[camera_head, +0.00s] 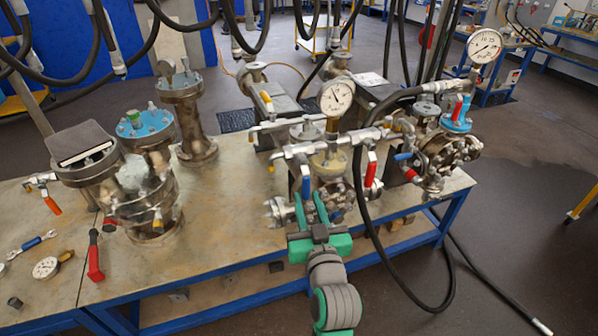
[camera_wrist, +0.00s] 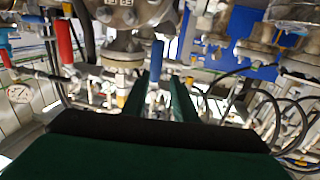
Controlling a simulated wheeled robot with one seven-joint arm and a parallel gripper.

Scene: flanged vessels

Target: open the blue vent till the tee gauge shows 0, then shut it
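The blue vent handle (camera_head: 306,187) hangs down at the front of the middle vessel assembly. It also shows in the wrist view (camera_wrist: 156,62), appearing between or just beyond my fingertips; I cannot tell whether they touch it. My gripper (camera_head: 311,204) has green fingers standing apart, just below and in front of the handle. The wrist view shows the gap between the fingers (camera_wrist: 161,88). A round white gauge (camera_head: 337,97) stands on top of this assembly, likely the tee gauge; its dial is too small to read surely.
A red handle (camera_head: 370,170) hangs to the right of the vent. A second gauge (camera_head: 484,46) tops the right assembly, and a black hose (camera_head: 366,215) loops down beside my arm. A blue-topped vessel (camera_head: 145,122) stands left. A red-handled tool (camera_head: 95,256) lies on the bench.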

